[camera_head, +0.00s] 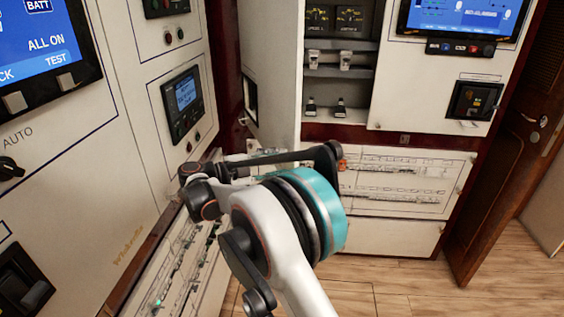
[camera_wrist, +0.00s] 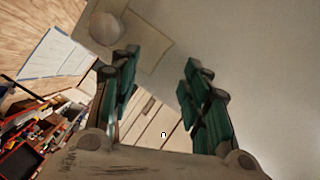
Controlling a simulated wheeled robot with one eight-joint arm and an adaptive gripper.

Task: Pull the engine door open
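No label marks the engine door, so I cannot tell for sure which panel it is. A white upright panel (camera_head: 270,65) stands angled out beside an open compartment with gauges and levers (camera_head: 340,60); it looks like a swung door. In the wrist view my gripper (camera_wrist: 160,72) has its two green-padded fingers spread, with nothing between them. A large pale surface (camera_wrist: 260,70) lies beyond the fingers, with a round knob-like shape (camera_wrist: 106,28) near the left finger. Contact is not clear. In the head view my arm hides part of the lower panels, and the fingers are not clearly visible.
A white console with screens (camera_head: 185,100) stands close on the left. A lower white breaker panel (camera_head: 400,180) is behind my arm. A brown wooden door (camera_head: 510,140) stands at the right. The wooden floor (camera_head: 430,285) is clear at the lower right.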

